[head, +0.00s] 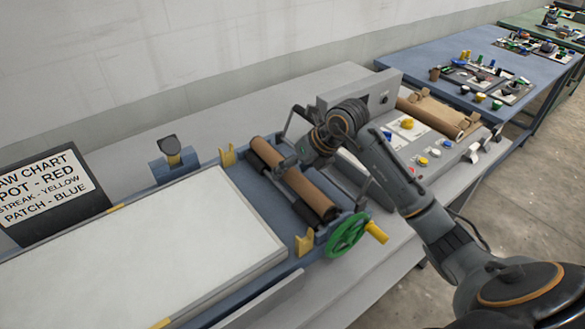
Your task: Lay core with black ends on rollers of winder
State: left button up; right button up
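A brown core (302,187) with a black end at its near side lies lengthwise over the dark rollers (262,152) of the winder, behind the green handwheel (347,235). Its far end is close to the rollers' far side; exact seating is hard to see. My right gripper (286,148) is at the core's upper right side, its two dark fingers spread apart. One fingertip is over or against the core; I cannot tell whether it touches. My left gripper is out of view.
A white flat bed (170,245) fills the left, with yellow brackets (228,155) at the winder. A chart board (50,190) stands at far left. A blue table (480,75) stands behind.

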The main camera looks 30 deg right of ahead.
jog(key=v, duration=1.2)
jog(key=shift+f, duration=0.1)
dwell(0.4)
